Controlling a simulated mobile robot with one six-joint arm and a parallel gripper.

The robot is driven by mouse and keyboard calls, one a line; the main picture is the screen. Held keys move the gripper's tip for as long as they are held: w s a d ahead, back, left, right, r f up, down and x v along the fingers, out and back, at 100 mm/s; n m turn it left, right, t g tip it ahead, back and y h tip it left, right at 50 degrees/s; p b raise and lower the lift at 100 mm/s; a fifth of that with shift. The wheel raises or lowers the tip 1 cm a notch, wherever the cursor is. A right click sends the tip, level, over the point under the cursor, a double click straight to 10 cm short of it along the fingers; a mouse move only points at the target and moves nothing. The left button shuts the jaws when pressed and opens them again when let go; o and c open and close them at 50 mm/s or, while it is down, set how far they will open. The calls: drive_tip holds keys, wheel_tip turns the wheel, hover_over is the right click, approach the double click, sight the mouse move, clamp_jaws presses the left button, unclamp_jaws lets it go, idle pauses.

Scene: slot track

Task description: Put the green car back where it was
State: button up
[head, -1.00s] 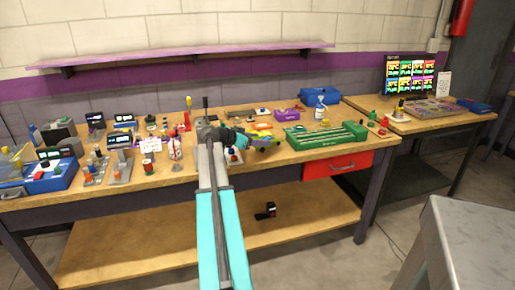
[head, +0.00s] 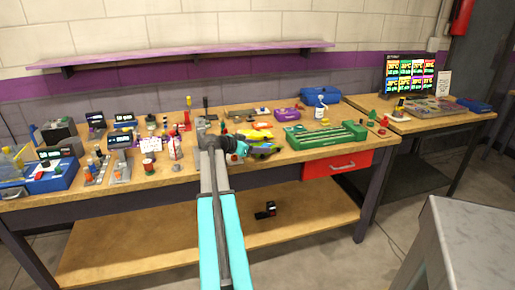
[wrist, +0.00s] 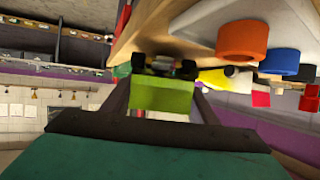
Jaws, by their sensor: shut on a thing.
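In the wrist view a green car (wrist: 162,96) with dark wheels sits between the fingers of my gripper (wrist: 160,108), which is shut on it. In the head view my gripper (head: 262,151) is over the workbench, left of a long green slotted tray (head: 300,142). The car is too small and too much covered by the gripper to make out clearly in the head view. I cannot tell from these frames which spot the car came from.
The wooden workbench (head: 225,178) is crowded at the left with small devices and a blue bin (head: 62,180). In the wrist view orange (wrist: 242,40) and blue (wrist: 278,62) round parts are close by.

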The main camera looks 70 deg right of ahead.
drive_tip(key=shift+f, duration=0.1)
drive_tip(key=o, duration=1.3)
drive_tip(key=b+v, duration=0.1)
drive_tip(key=v, duration=1.1)
drive_tip(key=shift+w, duration=0.1)
